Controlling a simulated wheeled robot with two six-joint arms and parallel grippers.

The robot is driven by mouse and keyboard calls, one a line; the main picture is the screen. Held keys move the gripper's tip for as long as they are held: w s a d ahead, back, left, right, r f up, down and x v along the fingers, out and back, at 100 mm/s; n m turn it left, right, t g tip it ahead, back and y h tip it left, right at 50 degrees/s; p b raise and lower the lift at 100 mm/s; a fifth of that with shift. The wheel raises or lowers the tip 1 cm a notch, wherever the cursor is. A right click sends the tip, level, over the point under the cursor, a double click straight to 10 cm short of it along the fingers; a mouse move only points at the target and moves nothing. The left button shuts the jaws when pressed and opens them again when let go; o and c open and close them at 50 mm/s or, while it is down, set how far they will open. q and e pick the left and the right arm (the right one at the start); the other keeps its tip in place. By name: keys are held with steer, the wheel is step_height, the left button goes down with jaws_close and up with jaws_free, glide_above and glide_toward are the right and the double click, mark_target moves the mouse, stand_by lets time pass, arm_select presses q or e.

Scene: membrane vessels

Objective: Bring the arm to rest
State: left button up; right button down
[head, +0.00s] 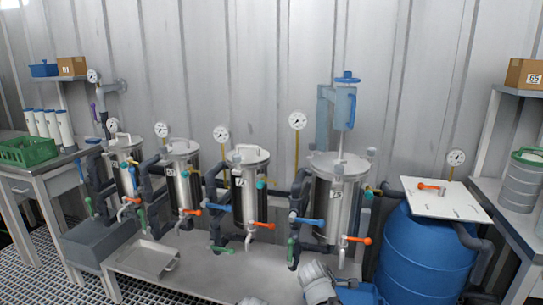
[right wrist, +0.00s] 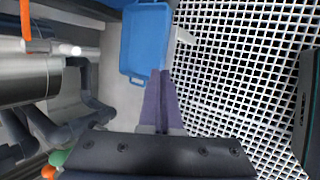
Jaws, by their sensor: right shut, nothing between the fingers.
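My right gripper (right wrist: 160,74) shows in the right wrist view with its two purple fingers together and nothing between them. It points toward a blue tray (right wrist: 147,38), with the fingertips beside the tray's lower right corner in the picture. I cannot tell whether they touch it. In the head view, grey arm parts of mine show at the bottom centre, in front of the bench; the right fingers cannot be made out there. My left gripper is not in view.
The blue tray also shows in the head view (head: 365,295). A blue barrel (head: 425,255) stands at right. White floor grating (right wrist: 245,80) is open beside the gripper.

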steer(key=s+a+f+m+g+y, duration=0.1)
steer(key=s+f+m+g+y, duration=0.1)
steer(key=s+m, duration=0.5)
steer(key=s+a+f+m+g+y, duration=0.1)
steer(key=s+f+m+g+y, duration=0.15)
steer(key=s+m, duration=0.5)
steer(key=s+a+n+h, duration=0.1)
steer(key=s+a+n, duration=0.4)
steer(key=a, duration=0.6)
step_height(320, 180, up, 28)
steer(key=m+p, duration=0.1)
steer(key=p, duration=2.6)
steer(key=shift+s+g, duration=0.25)
steer(key=shift+g, duration=0.1)
